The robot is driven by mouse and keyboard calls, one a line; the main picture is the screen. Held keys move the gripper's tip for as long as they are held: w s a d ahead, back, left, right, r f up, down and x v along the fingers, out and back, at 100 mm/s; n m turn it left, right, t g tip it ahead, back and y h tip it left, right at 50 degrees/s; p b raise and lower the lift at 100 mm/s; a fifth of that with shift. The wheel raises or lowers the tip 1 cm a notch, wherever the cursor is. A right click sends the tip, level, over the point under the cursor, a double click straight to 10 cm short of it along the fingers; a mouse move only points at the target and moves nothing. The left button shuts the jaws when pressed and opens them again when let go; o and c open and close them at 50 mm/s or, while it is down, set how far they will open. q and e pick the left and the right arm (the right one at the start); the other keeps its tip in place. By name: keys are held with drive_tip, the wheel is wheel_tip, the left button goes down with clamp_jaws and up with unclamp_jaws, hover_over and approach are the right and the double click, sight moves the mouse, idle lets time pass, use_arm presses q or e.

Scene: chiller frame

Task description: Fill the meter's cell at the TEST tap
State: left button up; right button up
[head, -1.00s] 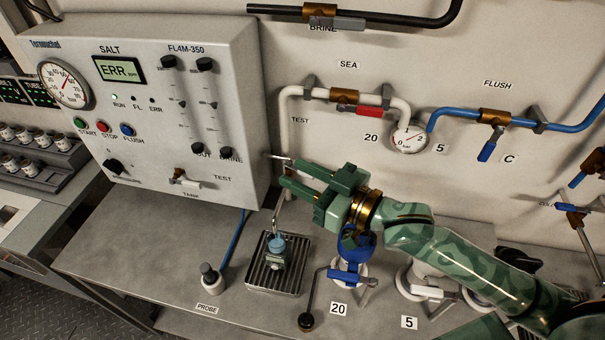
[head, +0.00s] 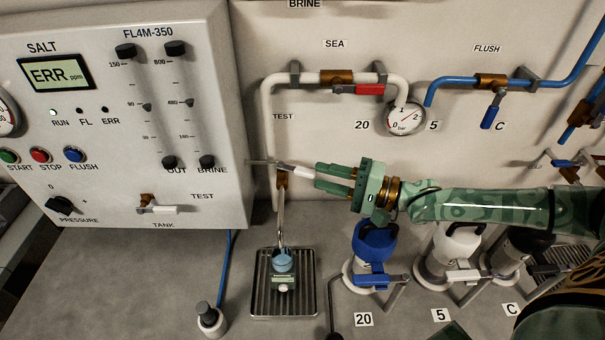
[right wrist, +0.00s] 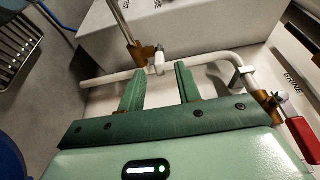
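The TEST tap (head: 282,180) is a brass valve on the white pipe beside the cabinet, with a white lever (head: 299,172) pointing right. Its thin spout (head: 281,222) runs down to the meter (head: 284,281), a small teal device with a blue cell on top. The meter stands on the slotted drip tray (head: 257,300). I cannot tell whether water is flowing. My right gripper (head: 318,177) is open at the lever's end. In the right wrist view, the lever (right wrist: 159,63) shows between the fingertips (right wrist: 158,68), touching neither visibly. My left gripper is out of view.
The cabinet (head: 110,195) shows ERR on its display (head: 55,72). The probe (head: 209,318) stands left of the tray. A blue-topped canister (head: 373,242) and a white one (head: 455,245) stand below my right arm. A gauge (head: 405,118) hangs above.

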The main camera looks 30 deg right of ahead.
sight(306, 170)
drive_tip(key=x, duration=0.4)
drive_tip(key=shift+w+a, duration=0.1)
drive_tip(key=shift+a, duration=0.05)
drive_tip(key=shift+w+a, duration=0.25)
